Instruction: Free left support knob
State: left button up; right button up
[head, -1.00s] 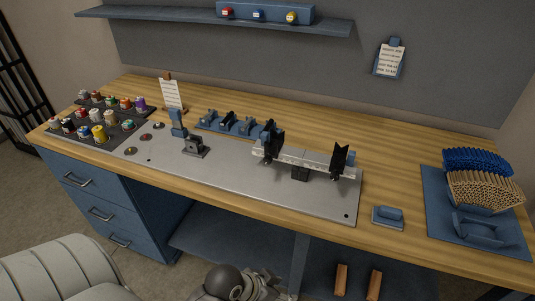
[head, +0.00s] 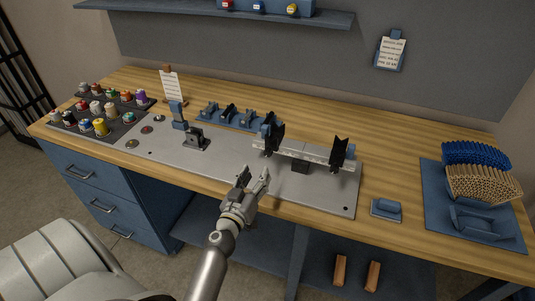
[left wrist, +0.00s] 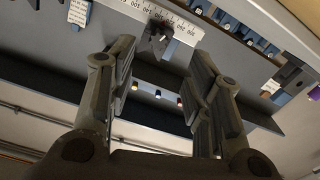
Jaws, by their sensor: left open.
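A pale rail (head: 305,151) with a printed scale stands on the grey plate, carrying a black left support (head: 273,138) and a black right support (head: 339,153). My left gripper (head: 254,180) is open and empty at the front of the plate, in front of and slightly left of the left support, apart from it. In the left wrist view, the scaled rail (left wrist: 190,27) crosses the top. A dark knob-like part (left wrist: 158,38) on it shows between my open fingers, beyond their tips; which support it belongs to is hard to tell there. My right gripper is not in view.
A small grey stand (head: 195,138) is on the grey plate (head: 225,165) to the left. Blue holders (head: 230,117) stand behind it. Coloured jars (head: 100,126) fill the left end. A blue tray (head: 435,213) with rods is at right. The plate's front right is clear.

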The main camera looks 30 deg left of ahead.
aim_at(267, 155)
pick_arm(q)
jog(key=p+x, duration=0.2)
jog(key=x, duration=0.6)
jog(key=shift+w+r, duration=0.1)
jog(key=shift+w, duration=0.3)
jog(key=shift+x, duration=0.9)
jog(key=shift+c, duration=0.4)
grip_shut()
